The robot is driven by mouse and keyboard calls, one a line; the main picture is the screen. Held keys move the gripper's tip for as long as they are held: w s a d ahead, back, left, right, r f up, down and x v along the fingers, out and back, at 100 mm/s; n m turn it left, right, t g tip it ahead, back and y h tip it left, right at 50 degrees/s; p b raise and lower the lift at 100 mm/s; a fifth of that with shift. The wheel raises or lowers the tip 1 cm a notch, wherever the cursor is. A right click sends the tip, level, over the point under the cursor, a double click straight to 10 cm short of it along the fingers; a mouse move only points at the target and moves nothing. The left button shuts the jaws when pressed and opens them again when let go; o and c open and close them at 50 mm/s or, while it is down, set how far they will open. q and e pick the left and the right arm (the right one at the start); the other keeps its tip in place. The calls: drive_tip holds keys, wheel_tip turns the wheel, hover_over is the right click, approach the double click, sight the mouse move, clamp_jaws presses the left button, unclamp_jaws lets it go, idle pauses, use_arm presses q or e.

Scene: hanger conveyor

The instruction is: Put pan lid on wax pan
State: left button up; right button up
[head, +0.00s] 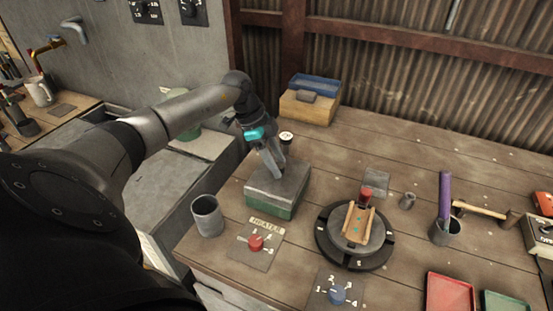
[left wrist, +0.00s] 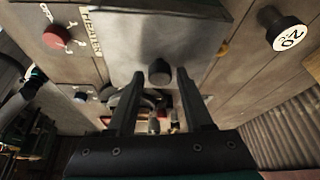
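The wax pan (head: 272,207) is a green-sided box on the near left of the bench. The grey pan lid (head: 293,178) lies on top of it and looks about level. In the left wrist view the lid (left wrist: 195,30) shows a dark round knob (left wrist: 160,72). My left gripper (head: 281,172) points down over the lid. In the left wrist view the left gripper (left wrist: 159,74) is open, with its fingertips apart on either side of the knob and a gap visible on both sides. The right gripper is not in view.
A grey cup (head: 207,216) and a heater panel with a red knob (head: 256,243) stand close to the pan. A round black turntable (head: 326,246) is to the right. A wooden box with a blue top (head: 310,98) stands at the back.

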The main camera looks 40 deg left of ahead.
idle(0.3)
use_arm(q)
drive_tip(key=o, duration=0.6)
drive_tip(key=shift+c, duration=0.2)
drive_tip(key=v, duration=1.5)
drive_tip(key=shift+p, duration=0.3)
drive_tip(key=shift+s+a, duration=0.1)
